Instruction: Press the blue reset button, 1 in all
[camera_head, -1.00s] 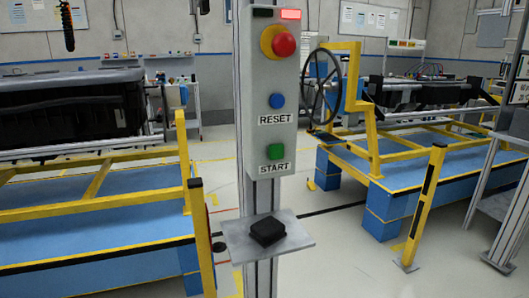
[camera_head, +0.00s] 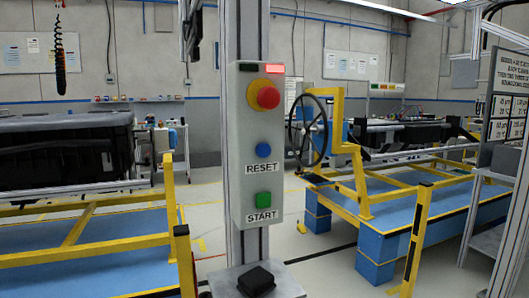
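The blue reset button (camera_head: 263,150) is a round knob on a light grey control box (camera_head: 238,165), above a label reading RESET. The box is fixed to a grey upright post (camera_head: 233,30). Above the blue button sits a red mushroom button (camera_head: 268,97) on a yellow collar. A red lamp (camera_head: 275,69) is lit at the top of the box. Neither of my grippers is in view, and nothing touches the buttons.
A small shelf (camera_head: 222,286) with a black block (camera_head: 256,280) juts out below the box. Blue platforms with yellow rails stand left (camera_head: 100,235) and right (camera_head: 430,210). A yellow post (camera_head: 415,240) stands at right. The space before the box looks clear.

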